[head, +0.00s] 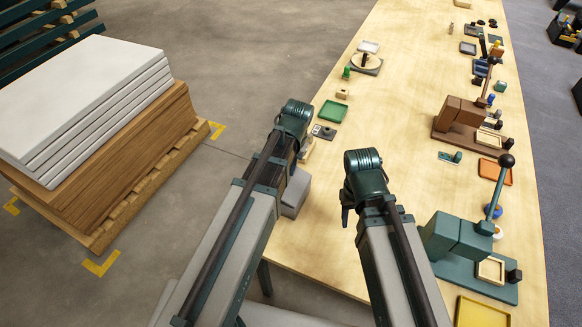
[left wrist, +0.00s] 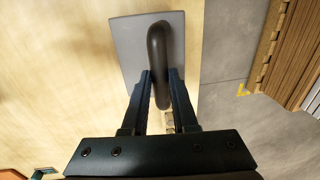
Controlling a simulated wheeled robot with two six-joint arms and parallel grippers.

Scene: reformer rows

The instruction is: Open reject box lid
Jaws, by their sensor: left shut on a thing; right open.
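The grey reject box (head: 296,196) stands at the table's left edge in the head view, partly hidden behind my left arm. In the left wrist view a flat grey lid (left wrist: 132,45) carries a dark curved handle (left wrist: 157,45). My left gripper (left wrist: 160,85) has its fingers on either side of the handle and is shut on it. In the head view its fingers are hidden by my arm. Whether the lid is raised cannot be told. My right gripper (head: 347,207) is open and empty above the table, right of the box.
A teal lever press (head: 455,240) and a brown one (head: 457,118) stand along the table's right side. A green tray (head: 333,111) lies beyond my grippers. The middle of the table (head: 400,140) is clear. Stacked boards (head: 100,100) stand on the floor at left.

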